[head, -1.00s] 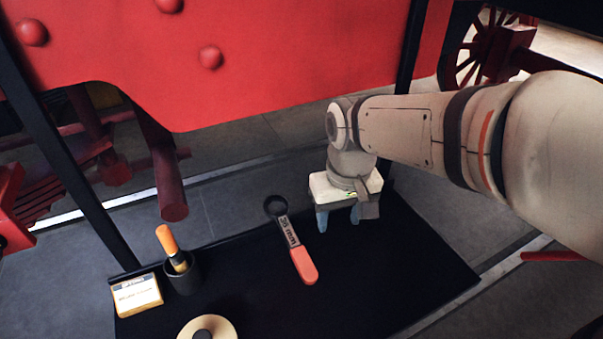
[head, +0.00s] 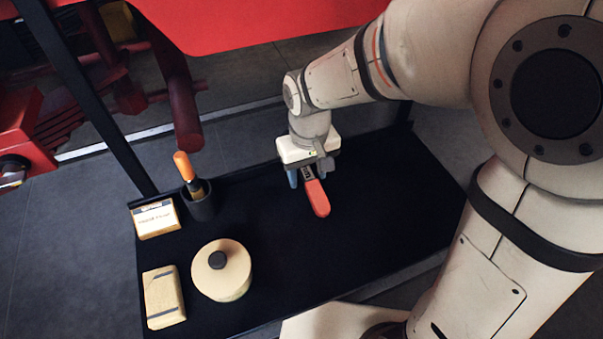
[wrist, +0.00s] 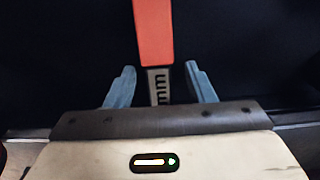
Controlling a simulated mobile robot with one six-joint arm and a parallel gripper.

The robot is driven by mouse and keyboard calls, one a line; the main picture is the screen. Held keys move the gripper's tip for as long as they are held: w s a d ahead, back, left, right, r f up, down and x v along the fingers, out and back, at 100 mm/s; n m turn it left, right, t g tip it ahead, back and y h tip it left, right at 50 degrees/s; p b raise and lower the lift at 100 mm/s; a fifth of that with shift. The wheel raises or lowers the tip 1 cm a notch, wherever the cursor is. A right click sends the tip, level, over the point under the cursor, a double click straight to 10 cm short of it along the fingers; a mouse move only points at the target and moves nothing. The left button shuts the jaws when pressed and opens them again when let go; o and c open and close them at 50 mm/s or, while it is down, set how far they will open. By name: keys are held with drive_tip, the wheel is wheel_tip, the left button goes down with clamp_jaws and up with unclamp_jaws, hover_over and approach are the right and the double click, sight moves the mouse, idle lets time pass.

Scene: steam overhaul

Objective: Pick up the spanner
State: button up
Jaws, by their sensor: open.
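The spanner (head: 317,197) lies on the black bench top, its red-orange handle toward the front; its head end is hidden beneath my gripper. In the wrist view the red handle (wrist: 153,32) and the grey shank with "mm" lettering show, running between my blue fingers. My gripper (head: 306,181) is open and stands over the spanner's shank, one finger on each side. In the wrist view the fingers (wrist: 160,88) are apart, with a gap on both sides of the shank. I cannot tell how high the fingertips are above the top.
On the left of the black bench top (head: 380,215) stand a dark cup (head: 201,205) with an orange-handled tool, a small labelled box (head: 156,218), a round lidded tin (head: 222,271) and a tan block (head: 163,297). A black post (head: 88,95) rises at the left. The bench's right part is clear.

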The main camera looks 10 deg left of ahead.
clamp_jaws()
idle(0.5)
